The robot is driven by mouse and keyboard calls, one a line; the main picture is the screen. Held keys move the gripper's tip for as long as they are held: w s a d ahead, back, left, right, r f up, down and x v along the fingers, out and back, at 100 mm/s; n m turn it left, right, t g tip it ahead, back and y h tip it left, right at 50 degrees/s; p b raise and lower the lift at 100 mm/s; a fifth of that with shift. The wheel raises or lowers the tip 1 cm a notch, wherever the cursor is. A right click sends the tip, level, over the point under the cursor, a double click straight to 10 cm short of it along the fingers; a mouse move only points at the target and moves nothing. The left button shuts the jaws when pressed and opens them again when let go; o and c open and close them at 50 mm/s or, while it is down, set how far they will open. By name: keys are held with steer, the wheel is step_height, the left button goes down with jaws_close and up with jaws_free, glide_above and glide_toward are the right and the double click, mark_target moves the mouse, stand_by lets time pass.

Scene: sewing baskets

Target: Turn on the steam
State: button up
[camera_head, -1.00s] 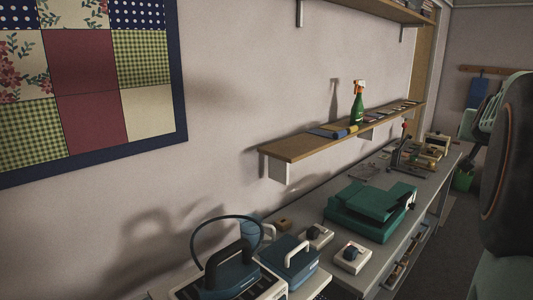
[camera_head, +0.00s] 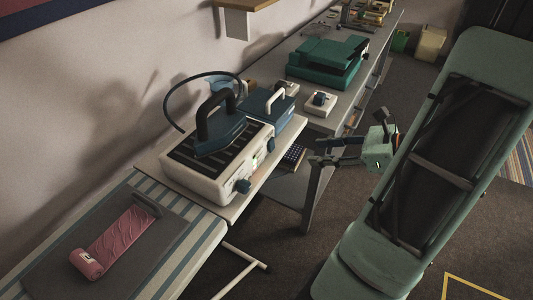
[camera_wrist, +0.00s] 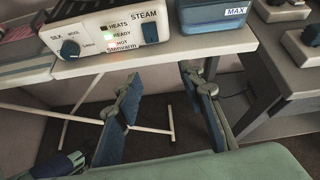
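The steam station (camera_head: 205,185) is a white box with a blue iron (camera_head: 218,135) resting on its dark ribbed top. Its front panel shows in the wrist view (camera_wrist: 95,45), with the labels SILK, WOOL, HEATS, READY, HOT and STEAM. A blue dial (camera_wrist: 70,48) sits at the panel's left; a blue knob (camera_wrist: 150,32) sits under the word STEAM. In the head view my gripper (camera_head: 322,152) is right of the station.
A blue tank (camera_head: 275,108) marked MAX stands right of the station. A striped ironing board (camera_head: 190,245) with a rolled pink cloth (camera_head: 115,240) lies at left. A green machine (camera_head: 327,60) and a small white box (camera_head: 320,103) sit on the far bench. Floor is open below the gripper.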

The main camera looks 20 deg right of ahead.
mark_target(273, 147)
steer(key=shift+m+t+y, duration=0.4)
steer(key=shift+m+t, duration=0.3)
steer(key=x, duration=0.3)
steer(key=a+b+x, duration=0.1)
steer(key=x, duration=0.3)
steer(key=r+x, duration=0.1)
steer(key=x, duration=0.3)
steer(key=shift+s+a, duration=0.1)
steer(key=shift+a, duration=0.2)
